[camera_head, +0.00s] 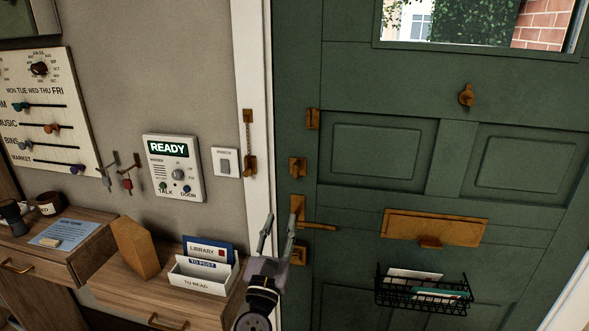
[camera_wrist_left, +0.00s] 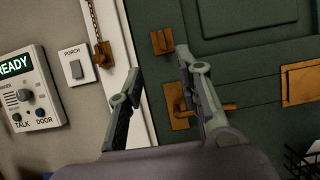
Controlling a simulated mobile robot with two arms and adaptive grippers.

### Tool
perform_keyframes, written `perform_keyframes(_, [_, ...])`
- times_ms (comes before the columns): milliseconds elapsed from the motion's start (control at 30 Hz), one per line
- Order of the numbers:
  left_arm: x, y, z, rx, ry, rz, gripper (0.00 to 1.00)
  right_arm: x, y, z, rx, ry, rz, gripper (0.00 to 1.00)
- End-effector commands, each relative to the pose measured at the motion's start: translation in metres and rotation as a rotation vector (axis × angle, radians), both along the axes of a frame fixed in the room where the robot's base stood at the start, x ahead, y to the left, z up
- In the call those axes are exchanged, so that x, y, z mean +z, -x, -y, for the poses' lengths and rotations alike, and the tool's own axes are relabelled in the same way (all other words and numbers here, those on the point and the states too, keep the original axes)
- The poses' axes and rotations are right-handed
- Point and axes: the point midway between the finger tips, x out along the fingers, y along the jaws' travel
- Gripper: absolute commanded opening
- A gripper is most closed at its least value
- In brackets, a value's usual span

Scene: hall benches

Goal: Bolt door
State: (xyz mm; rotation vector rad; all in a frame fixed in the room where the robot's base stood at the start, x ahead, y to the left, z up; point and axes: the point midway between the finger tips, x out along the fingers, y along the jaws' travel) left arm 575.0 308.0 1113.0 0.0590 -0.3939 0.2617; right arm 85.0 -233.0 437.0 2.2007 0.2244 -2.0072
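The green door (camera_head: 360,205) fills the right side and looks closed. A small brass piece, apparently the bolt or lock knob (camera_head: 298,167), sits near its left edge; it also shows in the left wrist view (camera_wrist_left: 162,41). The brass lever handle (camera_head: 318,226) is below it, with another brass plate (camera_head: 298,255) under that. A brass chain (camera_head: 248,140) hangs on the white frame. My left gripper (camera_head: 279,222) is open and empty, fingers pointing up, in front of the frame and handle. In the wrist view its right finger partly covers the handle plate. My right gripper is not in view.
A wooden drawer unit (camera_head: 110,272) with a letter holder (camera_head: 203,274) stands left of my left gripper. An intercom panel (camera_head: 174,168) and porch switch (camera_head: 226,162) are on the wall. A wire basket (camera_head: 424,294) hangs low on the door. Space before the upper door is clear.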

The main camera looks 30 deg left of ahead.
Motion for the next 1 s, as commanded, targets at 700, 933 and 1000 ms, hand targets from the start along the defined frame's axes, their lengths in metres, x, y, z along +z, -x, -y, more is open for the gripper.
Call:
perform_keyframes(700, [0.055, -0.128, -0.035, -0.003, 0.005, -0.001, 0.33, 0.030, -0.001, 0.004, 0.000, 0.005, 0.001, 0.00])
perform_keyframes(933, [0.062, -0.146, -0.039, -0.002, 0.006, -0.001, 0.33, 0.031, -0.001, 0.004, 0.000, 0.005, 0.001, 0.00])
perform_keyframes(1000, [0.062, -0.148, -0.040, -0.002, 0.006, -0.002, 0.33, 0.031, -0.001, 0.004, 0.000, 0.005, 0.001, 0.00])
